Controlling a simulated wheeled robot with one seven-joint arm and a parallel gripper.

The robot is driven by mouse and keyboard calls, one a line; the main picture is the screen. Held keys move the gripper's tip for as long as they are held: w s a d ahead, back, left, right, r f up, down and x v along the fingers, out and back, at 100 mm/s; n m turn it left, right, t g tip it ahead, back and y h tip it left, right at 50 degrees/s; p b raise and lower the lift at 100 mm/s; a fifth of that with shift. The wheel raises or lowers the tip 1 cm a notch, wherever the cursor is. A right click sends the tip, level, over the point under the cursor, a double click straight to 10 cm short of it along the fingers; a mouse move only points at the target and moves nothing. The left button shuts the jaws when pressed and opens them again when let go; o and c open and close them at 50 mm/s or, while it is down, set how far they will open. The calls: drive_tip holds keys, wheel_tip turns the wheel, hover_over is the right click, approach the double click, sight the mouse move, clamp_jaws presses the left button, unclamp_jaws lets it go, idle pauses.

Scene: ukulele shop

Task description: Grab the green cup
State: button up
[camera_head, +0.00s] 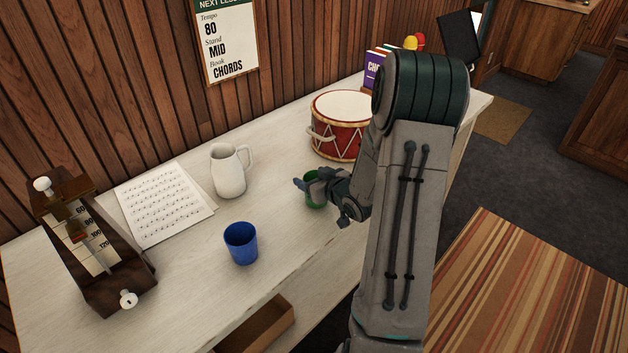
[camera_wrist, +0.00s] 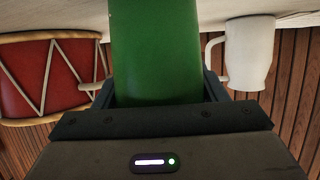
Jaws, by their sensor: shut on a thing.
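The green cup (camera_head: 313,198) is on the white tabletop (camera_head: 290,246), in front of the drum, and is partly hidden by my gripper in the head view. My gripper (camera_head: 318,186) reaches in from the right and is shut on the cup. In the wrist view the green cup (camera_wrist: 155,50) fills the space between the fingers. I cannot tell whether the cup's base touches the table.
A blue cup (camera_head: 241,243) and a white pitcher (camera_head: 230,171) stand to the left. A red drum (camera_head: 340,124) is just behind the green cup. Sheet music (camera_head: 162,203) and a metronome (camera_head: 90,245) lie further left. The tabletop right of the blue cup is clear.

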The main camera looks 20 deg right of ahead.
drive_tip(key=shift+r, duration=0.6)
drive_tip(key=s+d+r+p, duration=0.1)
drive_tip(key=s+d+r, duration=0.1)
drive_tip(key=d+r, duration=0.7)
drive_tip(key=shift+s+d+r+p, duration=0.15)
drive_tip(key=shift+d+p, duration=0.15)
drive_tip(key=shift+d, duration=0.9)
